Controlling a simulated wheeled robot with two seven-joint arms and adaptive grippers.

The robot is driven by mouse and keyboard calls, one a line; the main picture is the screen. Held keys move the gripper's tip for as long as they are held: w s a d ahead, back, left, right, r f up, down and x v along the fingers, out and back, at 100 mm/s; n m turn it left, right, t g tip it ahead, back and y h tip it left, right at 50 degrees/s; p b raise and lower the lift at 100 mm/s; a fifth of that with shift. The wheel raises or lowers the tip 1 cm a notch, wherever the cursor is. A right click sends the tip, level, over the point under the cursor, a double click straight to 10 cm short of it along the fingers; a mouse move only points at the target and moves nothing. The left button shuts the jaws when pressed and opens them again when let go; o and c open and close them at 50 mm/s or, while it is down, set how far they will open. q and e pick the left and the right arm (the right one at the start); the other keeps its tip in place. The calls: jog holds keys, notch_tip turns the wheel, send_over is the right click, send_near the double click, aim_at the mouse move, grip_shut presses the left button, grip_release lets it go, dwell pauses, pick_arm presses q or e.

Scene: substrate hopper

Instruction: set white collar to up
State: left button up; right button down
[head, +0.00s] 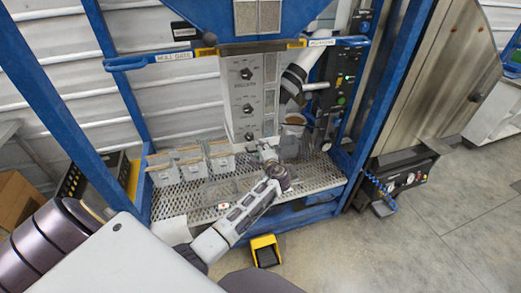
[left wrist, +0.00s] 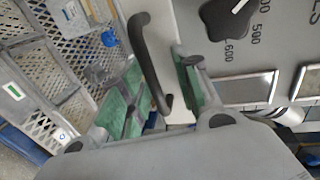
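My left gripper (head: 268,154) is in front of the lower panel, above the mesh shelf. In the left wrist view its green-padded fingers (left wrist: 158,92) are apart. A black bar handle (left wrist: 148,62) on a pale plate shows between and beyond the fingers; I cannot tell whether they touch it. A white sloping tube-like part (head: 298,78) with dark bands is right of the knob panel in the head view. I cannot make out for sure which part is the white collar, or its setting. My right gripper is not in view.
The grey knob panel (head: 247,98) stands behind my gripper. Clear bins (head: 192,162) stand on the left of the mesh shelf (head: 318,173). Blue posts (head: 385,75) flank the station. A yellow pedal (head: 265,250) is on the floor.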

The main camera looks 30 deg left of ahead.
pick_arm(q)
jog(key=shift+s+d+f, duration=0.1)
jog(key=v, duration=1.2)
dwell(0.7)
